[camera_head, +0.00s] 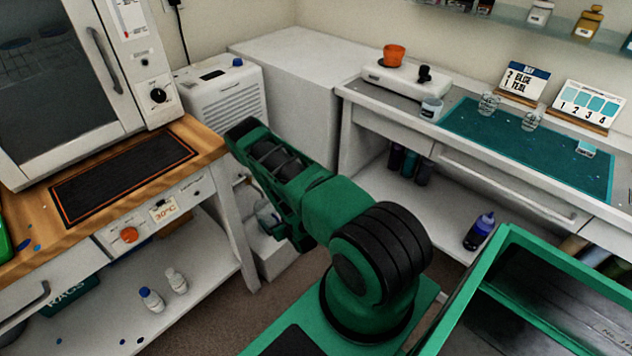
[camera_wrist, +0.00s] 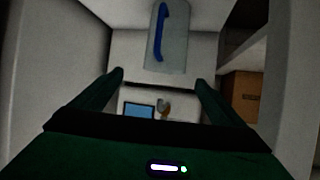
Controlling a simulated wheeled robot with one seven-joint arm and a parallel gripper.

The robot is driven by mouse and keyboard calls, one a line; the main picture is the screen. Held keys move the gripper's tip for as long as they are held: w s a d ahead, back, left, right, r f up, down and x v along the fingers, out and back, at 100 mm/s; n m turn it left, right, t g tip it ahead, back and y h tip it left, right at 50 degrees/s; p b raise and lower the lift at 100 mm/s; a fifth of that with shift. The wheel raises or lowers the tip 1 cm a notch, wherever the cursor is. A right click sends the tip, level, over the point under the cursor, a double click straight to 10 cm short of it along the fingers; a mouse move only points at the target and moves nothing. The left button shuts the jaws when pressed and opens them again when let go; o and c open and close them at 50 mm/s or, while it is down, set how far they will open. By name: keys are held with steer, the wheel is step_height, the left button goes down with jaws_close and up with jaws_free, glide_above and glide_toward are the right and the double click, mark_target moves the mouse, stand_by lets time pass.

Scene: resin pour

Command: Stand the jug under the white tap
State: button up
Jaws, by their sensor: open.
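A clear, greyish jug (camera_wrist: 178,52) with a blue handle shows at the top middle of the wrist view. It lies beyond the fingertips and is cut off by the frame's top edge. My gripper (camera_wrist: 160,78) is open, with one finger on each side and nothing between them. In the head view a clear vessel, likely this jug (camera_head: 266,212), shows low in the gap behind my arm, partly hidden. I cannot make out the white tap for certain. A white surface with a blue screen (camera_wrist: 139,110) and a small greyish-brown part (camera_wrist: 164,108) shows between the fingers.
A wooden-topped bench (camera_head: 205,140) stands left of my arm. A white unit (camera_head: 220,95) stands behind it. A white worktop with a teal mat (camera_head: 530,150) is at right. A green-edged tray (camera_head: 500,245) is at front right. Walls close in on both sides in the wrist view.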

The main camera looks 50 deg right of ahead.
steer(key=w+r+g, duration=0.1)
steer(key=w+r, duration=0.6)
steer(key=r, duration=0.1)
steer(key=s+d+r+m+g, duration=0.1)
steer(key=s+d+r+g, duration=0.15)
steer(key=r, duration=1.15)
steer(key=s+d+r+g, duration=0.2)
steer(key=s+r+g, duration=0.1)
steer(key=r, duration=1)
steer(key=s+a+r+m+g+y, duration=0.1)
steer(key=s+a+r+g, duration=0.1)
steer(key=s+a+r, duration=0.2)
steer(key=s+a+r+g+y, duration=0.1)
steer(key=s+r, duration=0.9)
steer(key=s, duration=1.1)
steer(key=s+a+r+m+g+y, duration=0.1)
steer(key=s+a+r+g, duration=0.2)
steer(key=s, duration=1)
steer(key=a+r, duration=0.3)
steer(key=r, duration=0.1)
steer(key=shift+a+r+m, duration=0.25)
steer(key=shift+a+m, duration=0.05)
steer(key=shift+w, duration=0.1)
